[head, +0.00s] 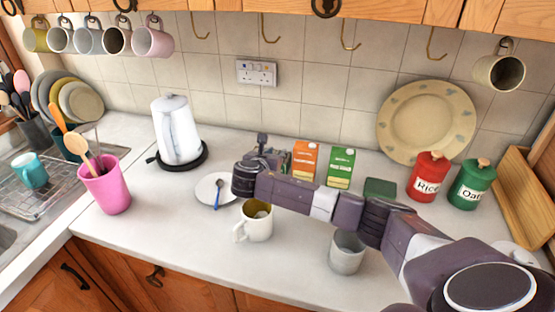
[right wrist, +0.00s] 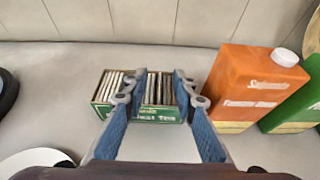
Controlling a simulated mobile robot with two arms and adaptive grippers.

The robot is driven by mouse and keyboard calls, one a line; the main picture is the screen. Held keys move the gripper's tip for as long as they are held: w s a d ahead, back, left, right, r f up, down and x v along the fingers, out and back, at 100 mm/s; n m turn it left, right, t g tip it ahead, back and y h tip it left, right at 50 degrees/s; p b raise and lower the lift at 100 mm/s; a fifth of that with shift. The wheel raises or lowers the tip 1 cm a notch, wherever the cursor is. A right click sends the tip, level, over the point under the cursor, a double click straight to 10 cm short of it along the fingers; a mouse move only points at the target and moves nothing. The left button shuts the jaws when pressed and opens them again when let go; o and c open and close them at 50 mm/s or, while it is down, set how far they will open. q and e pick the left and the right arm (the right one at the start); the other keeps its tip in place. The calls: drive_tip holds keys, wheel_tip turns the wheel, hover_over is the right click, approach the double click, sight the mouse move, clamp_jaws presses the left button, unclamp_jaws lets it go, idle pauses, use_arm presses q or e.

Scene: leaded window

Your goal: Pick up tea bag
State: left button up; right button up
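The tea bags (right wrist: 111,86) stand in a row in a green box (right wrist: 157,115) with lettering on its front, in the right wrist view. In the head view the box (head: 285,168) is mostly hidden behind my right gripper. My right gripper (right wrist: 155,84) is open, with its blue-padded fingers spread and pointing at the box. The fingertips overlap the box in the picture, one near its middle and one near its right end. Nothing shows held between them. In the head view the right gripper (head: 262,150) is over the back of the counter. My left gripper is not in view.
An orange carton (right wrist: 254,85) stands close right of the tea box, beside a green carton (head: 341,167). A kettle (head: 177,130), a saucer with a spoon (head: 206,190), a white mug (head: 257,228) and a grey cup (head: 346,255) stand around. The front left counter is clear.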

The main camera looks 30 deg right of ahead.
clamp_jaws()
drive_tip(key=shift+r, duration=0.1)
